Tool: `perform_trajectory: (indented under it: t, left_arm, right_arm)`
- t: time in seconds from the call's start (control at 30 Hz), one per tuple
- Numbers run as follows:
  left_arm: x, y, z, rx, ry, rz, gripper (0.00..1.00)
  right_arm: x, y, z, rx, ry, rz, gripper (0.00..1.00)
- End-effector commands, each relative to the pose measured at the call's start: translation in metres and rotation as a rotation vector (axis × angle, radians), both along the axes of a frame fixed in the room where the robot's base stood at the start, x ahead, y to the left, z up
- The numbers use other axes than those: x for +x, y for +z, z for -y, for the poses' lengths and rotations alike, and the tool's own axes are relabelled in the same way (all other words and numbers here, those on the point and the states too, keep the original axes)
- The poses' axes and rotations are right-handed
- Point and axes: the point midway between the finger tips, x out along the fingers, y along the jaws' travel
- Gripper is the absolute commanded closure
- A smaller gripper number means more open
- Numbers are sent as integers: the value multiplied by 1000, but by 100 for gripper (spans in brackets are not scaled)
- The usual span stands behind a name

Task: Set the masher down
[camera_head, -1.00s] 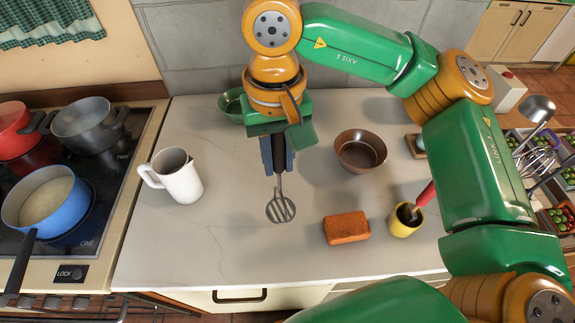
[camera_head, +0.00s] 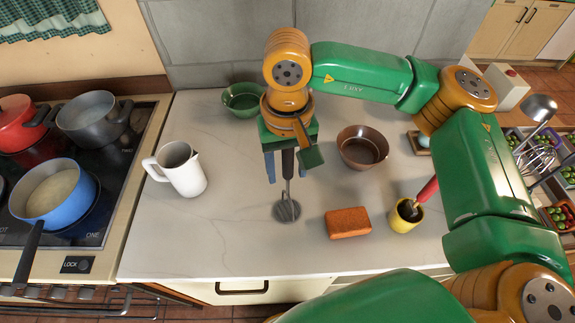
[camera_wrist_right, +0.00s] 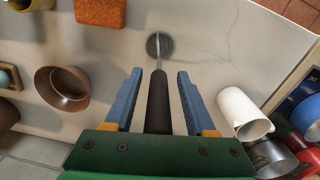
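The masher (camera_head: 287,163) has a dark handle and a slotted metal head, which appears to rest on the pale counter (camera_head: 235,235) with the handle up. My right gripper (camera_head: 286,180) is around the handle with its blue fingers spread. The right wrist view shows the masher's handle (camera_wrist_right: 158,103) between the fingers of my right gripper (camera_wrist_right: 157,75), with a gap on each side. My left gripper is in neither view.
A white jug (camera_head: 184,172) stands left, near the stove's blue pan (camera_head: 62,200). A green bowl (camera_head: 243,100) and brown bowl (camera_head: 362,148) are behind. An orange-brown block (camera_head: 348,223) and yellow cup (camera_head: 404,217) are right. The front-left counter is bare.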

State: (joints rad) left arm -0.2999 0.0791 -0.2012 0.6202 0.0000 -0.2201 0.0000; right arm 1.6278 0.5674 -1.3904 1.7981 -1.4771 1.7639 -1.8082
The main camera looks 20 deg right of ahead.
Motion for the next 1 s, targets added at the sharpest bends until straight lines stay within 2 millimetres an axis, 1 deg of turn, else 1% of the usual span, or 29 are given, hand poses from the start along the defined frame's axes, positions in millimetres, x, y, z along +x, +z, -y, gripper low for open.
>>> perform_trajectory:
  t: [0.1,0.17,0.2,0.27,0.43,0.5,0.57,0.6,0.7,0.8,1.0]
  left_arm:
    - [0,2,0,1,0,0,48]
    - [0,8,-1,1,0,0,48]
    - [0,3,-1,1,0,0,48]
    - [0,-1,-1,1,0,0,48]
    - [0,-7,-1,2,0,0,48]
    - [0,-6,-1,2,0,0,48]
    - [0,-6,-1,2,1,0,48]
    - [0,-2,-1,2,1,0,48]
    - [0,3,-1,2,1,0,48]
    - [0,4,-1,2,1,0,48]
    - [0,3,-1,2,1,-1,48]
  right_arm:
    - [0,2,0,0,0,0,44]
    - [0,7,0,0,0,0,44]
    - [1,9,0,1,-1,3,44]
    - [1,18,0,1,-1,4,44]
    - [1,62,-1,3,0,5,44]
    - [1,80,-1,1,0,4,44]
    - [0,93,-1,2,0,2,44]
    - [0,103,0,-1,1,3,44]
    - [0,118,0,-1,0,2,44]
    - [0,123,0,-1,1,1,44]
    - [0,124,0,0,2,0,44]
